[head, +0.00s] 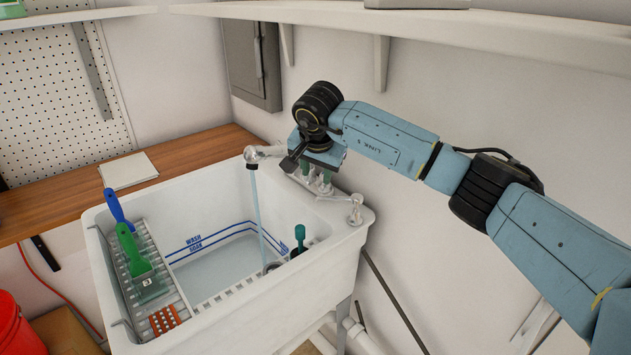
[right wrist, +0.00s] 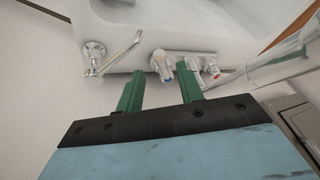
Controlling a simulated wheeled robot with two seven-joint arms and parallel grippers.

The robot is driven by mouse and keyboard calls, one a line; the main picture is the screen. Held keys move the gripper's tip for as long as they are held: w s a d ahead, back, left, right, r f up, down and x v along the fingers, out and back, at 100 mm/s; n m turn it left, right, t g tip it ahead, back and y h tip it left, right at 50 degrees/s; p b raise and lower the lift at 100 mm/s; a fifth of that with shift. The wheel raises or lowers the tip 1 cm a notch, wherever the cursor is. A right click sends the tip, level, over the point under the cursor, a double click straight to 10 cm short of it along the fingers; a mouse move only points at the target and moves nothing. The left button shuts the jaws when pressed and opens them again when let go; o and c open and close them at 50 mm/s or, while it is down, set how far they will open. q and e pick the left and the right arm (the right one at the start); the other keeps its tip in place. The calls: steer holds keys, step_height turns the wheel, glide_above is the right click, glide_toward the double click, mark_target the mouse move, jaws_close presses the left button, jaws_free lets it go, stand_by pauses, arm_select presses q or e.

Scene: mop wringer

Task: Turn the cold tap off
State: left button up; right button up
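The cold tap (right wrist: 161,66), a chrome knob with a bluish mark, is on the sink's back deck in the right wrist view. A second tap with a red mark (right wrist: 213,71) stands beside it. Water runs from the spout (head: 262,152) in the head view. My right gripper (head: 318,177) is over the taps and hides part of them there. In the right wrist view its green fingers (right wrist: 161,76) are apart, and the cold tap shows between and just beyond the tips. I cannot tell whether they touch it. My left gripper is out of view.
The white sink (head: 98,255) holds a rack with a blue brush (head: 115,207) and a green scraper (head: 131,245). A chrome lever fitting (head: 353,208) stands on the right of the deck. A shelf (head: 420,35) runs above my arm, and a wall closes the right side.

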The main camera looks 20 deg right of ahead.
mark_target(316, 183)
steer(key=x, duration=0.4)
steer(key=shift+w+f, duration=0.1)
steer(key=shift+f, duration=0.2)
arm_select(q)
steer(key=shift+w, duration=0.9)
arm_select(e)
jaws_close()
